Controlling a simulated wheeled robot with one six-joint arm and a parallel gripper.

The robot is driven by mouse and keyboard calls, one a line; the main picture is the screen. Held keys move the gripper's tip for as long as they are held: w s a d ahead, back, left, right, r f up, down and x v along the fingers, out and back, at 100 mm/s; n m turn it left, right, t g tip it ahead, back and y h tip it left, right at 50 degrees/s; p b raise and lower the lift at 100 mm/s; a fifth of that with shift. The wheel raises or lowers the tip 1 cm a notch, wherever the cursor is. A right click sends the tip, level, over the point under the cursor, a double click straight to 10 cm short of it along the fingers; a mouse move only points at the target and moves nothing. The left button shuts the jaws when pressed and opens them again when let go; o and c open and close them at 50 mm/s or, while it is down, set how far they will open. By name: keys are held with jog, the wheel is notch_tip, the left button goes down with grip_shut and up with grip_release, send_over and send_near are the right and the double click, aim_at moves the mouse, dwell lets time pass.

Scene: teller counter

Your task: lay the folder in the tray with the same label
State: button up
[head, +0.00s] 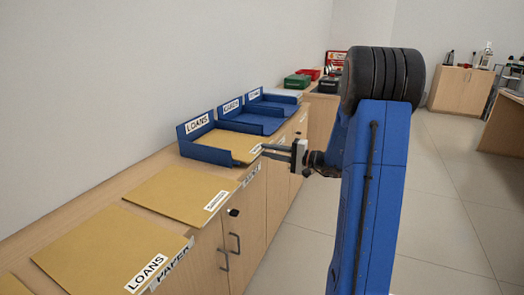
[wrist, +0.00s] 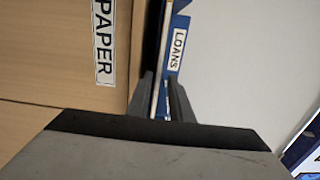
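A tan folder labelled LOANS (head: 110,245) lies flat at the near end of the counter. Another tan folder (head: 180,192) lies beyond it, its label too small to read. The blue tray labelled LOANS (head: 208,152) stands past them, with a tan folder (head: 234,142) in it that reaches the tray's front edge. My gripper (head: 264,151) is at that front edge, close to the folder's label. In the wrist view my fingers (wrist: 160,78) stand a narrow gap apart, pointing toward the tray's LOANS label (wrist: 177,50).
Two more blue trays (head: 257,118) stand farther along the counter, their labels hard to read. Green and red boxes (head: 298,81) lie beyond. A PAPER label (wrist: 104,40) is on the wooden front. A wall borders the left; the floor (head: 440,200) at right is clear.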

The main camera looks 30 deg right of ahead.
jog(key=shift+x, duration=1)
grip_shut()
notch_tip(320, 180, up, 3)
jog(key=shift+f, duration=0.25)
jog(key=shift+s, duration=0.15)
